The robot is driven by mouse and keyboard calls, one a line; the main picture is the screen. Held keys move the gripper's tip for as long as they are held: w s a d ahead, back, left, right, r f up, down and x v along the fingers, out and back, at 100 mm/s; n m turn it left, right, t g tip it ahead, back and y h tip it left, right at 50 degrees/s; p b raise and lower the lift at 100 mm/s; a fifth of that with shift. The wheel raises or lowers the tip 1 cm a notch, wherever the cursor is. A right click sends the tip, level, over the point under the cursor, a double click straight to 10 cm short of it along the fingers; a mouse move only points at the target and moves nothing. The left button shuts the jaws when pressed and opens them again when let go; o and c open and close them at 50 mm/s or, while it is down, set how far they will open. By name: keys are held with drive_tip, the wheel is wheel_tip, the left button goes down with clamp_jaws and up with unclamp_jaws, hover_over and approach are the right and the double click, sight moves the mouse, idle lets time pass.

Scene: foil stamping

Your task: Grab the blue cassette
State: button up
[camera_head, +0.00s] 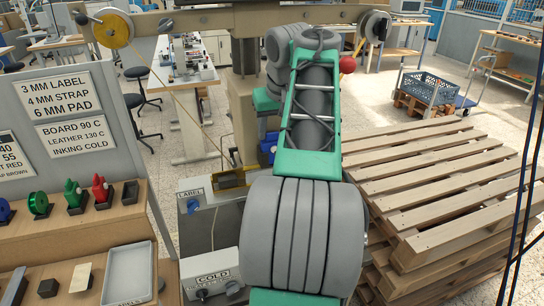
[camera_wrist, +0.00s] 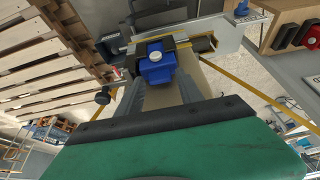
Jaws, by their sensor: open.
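A blue block with a round white top (camera_wrist: 156,68), which looks like the blue cassette, sits between dark parts by a yellow strip in the wrist view. A blue part (camera_head: 268,148) beside my arm, just past the yellow tray, may be the same block in the head view. My gripper (camera_wrist: 160,105) is in the wrist view, its dark-edged green body below the block; it is open and holds nothing I can see. Its fingertips are hard to make out, so I cannot tell whether they touch the block. In the head view my arm hides the gripper.
A wooden shelf (camera_head: 118,222) at left holds a green reel (camera_head: 39,204), green (camera_head: 74,196) and red (camera_head: 102,190) cassettes, and a grey tray (camera_head: 128,272). Stacked pallets (camera_head: 430,190) stand close on the right. LABEL (camera_head: 212,198) and COLD (camera_head: 212,277) boxes stand left of my arm.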

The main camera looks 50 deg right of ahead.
drive_tip(key=shift+c, duration=0.4)
clamp_jaws()
idle(0.4)
